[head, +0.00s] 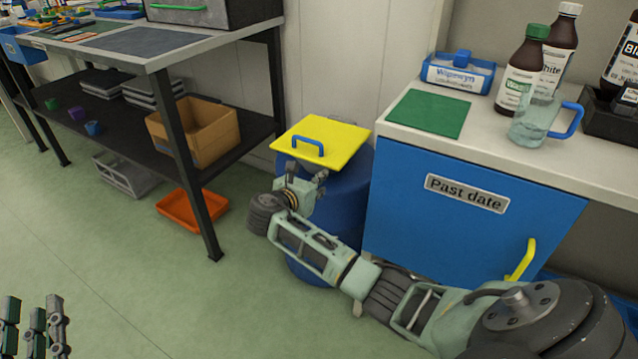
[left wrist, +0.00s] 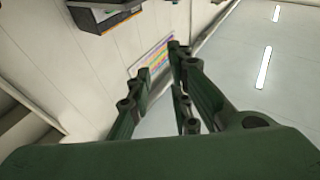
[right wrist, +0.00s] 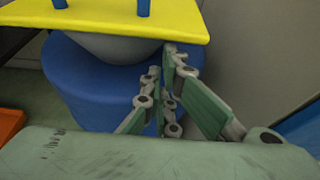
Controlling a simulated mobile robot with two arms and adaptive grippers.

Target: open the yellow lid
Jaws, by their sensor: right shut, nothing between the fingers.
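The yellow lid (head: 322,137) with a blue handle (head: 308,146) sits over the round blue bin (head: 343,205). In the right wrist view the lid (right wrist: 105,21) spans the top, and a grey curved surface shows between it and the bin (right wrist: 95,90). My right gripper (head: 305,178) is shut and empty at the lid's front edge, below the handle. Its fingertips (right wrist: 165,62) appear close under the lid's edge; I cannot tell whether they touch. My left gripper (head: 32,312) is at the lower left of the head view, far from the lid, open and empty.
A blue cabinet (head: 465,215) marked "Past date" stands right of the bin, with bottles and a jug (head: 535,122) on its counter. A shelf table (head: 150,50) with a cardboard box (head: 195,132) stands left. An orange tray (head: 193,210) lies on the floor.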

